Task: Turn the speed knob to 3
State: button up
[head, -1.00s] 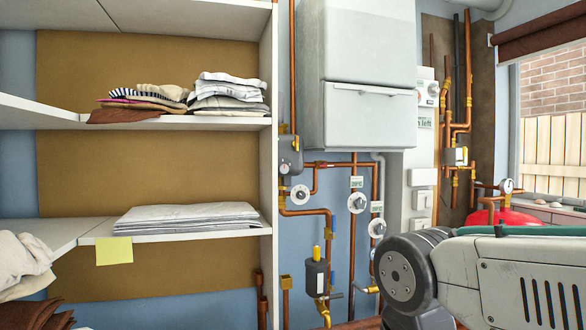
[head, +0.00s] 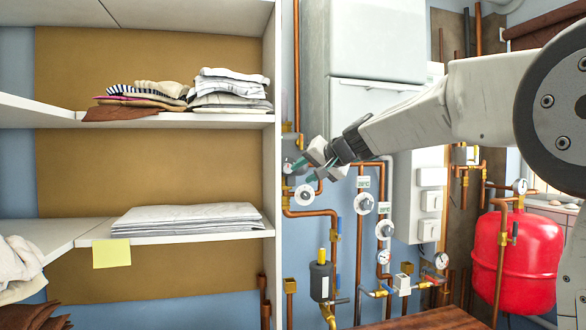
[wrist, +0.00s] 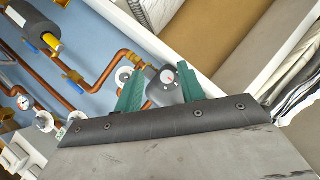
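I cannot identify a speed knob with a 3 mark in these views. Several round white dials sit on the copper pipes in the head view: a left dial (head: 304,195), a middle dial (head: 364,203) and a right dial (head: 384,230). Their markings are too small to read. My gripper (head: 305,172) is in front of the pipes, just above the left dial in the picture. In the wrist view my gripper (wrist: 160,82) has its green fingers apart with nothing held between them. A grey box with a small gauge (wrist: 168,76) shows beyond the gap.
Shelves with folded cloth (head: 188,217) stand at left, their white side panel (head: 270,150) close to my gripper. A white cabinet (head: 375,45) hangs above the pipes. A red tank (head: 516,262) stands at right. My arm hides part of the wall behind it.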

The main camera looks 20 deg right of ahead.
jog(key=m+t, duration=0.1)
jog(key=t, duration=0.1)
send_near(289, 168)
jog(key=shift+m, duration=0.3)
jog(key=x, duration=0.8)
jog(key=shift+r, duration=0.1)
jog(key=shift+c, duration=0.3)
jog(key=c, duration=0.6)
